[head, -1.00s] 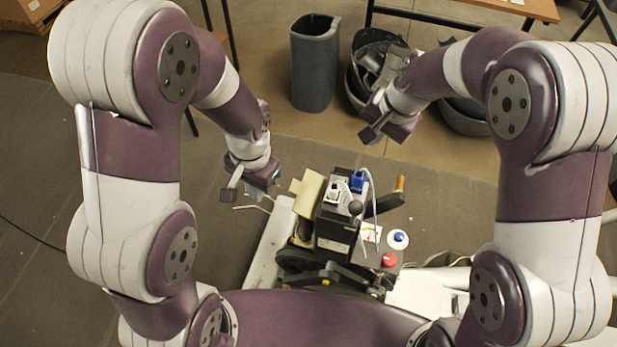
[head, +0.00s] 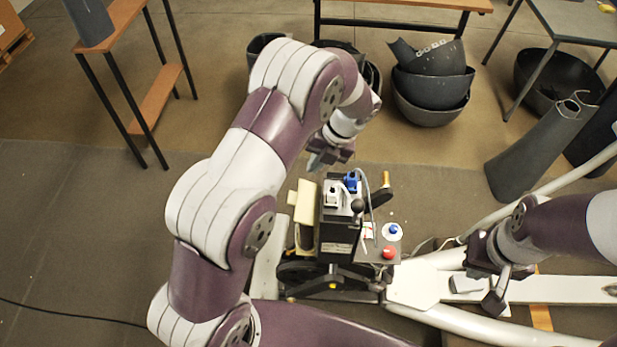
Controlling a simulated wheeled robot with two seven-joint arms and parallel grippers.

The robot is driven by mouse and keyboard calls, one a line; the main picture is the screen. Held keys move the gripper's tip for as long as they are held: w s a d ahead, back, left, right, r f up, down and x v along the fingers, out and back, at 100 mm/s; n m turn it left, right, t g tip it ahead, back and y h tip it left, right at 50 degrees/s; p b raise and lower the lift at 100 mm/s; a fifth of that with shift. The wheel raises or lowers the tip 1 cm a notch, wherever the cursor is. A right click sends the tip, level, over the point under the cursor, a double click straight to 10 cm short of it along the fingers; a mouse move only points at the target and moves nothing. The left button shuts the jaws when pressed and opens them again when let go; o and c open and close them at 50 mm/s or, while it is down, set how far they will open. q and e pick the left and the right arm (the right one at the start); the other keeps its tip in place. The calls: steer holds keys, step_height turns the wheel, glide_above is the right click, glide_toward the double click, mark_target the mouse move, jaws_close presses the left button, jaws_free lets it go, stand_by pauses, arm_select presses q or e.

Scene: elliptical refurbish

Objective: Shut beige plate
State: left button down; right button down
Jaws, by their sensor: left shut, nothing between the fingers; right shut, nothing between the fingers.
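The beige plate (head: 306,203) stands upright and slightly tilted on the left side of the black machine (head: 338,232), with a small tab at its left edge. My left gripper (head: 322,160) is shut and empty, above and behind the plate near the machine's top. My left arm covers the floor left of the plate. My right gripper (head: 490,285) is shut and empty, low at the right over the white frame, well apart from the plate.
The machine carries blue and white connectors (head: 351,183), a wooden-handled crank (head: 386,180), a blue button (head: 393,230) and a red button (head: 389,252). White frame tubes (head: 440,290) run right. Black bowls (head: 432,90) and a dark cylinder (head: 530,155) stand behind.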

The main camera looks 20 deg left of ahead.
arm_select(q)
steer(key=p, duration=0.1)
glide_toward(291, 197)
steer(key=p+x, duration=0.1)
steer(key=x, duration=0.4)
steer(key=shift+a+f, duration=0.15)
steer(key=shift+f, duration=0.05)
steer(key=shift+s+a+f, duration=0.1)
steer(key=shift+a+f, duration=0.15)
steer(key=shift+f, duration=0.4)
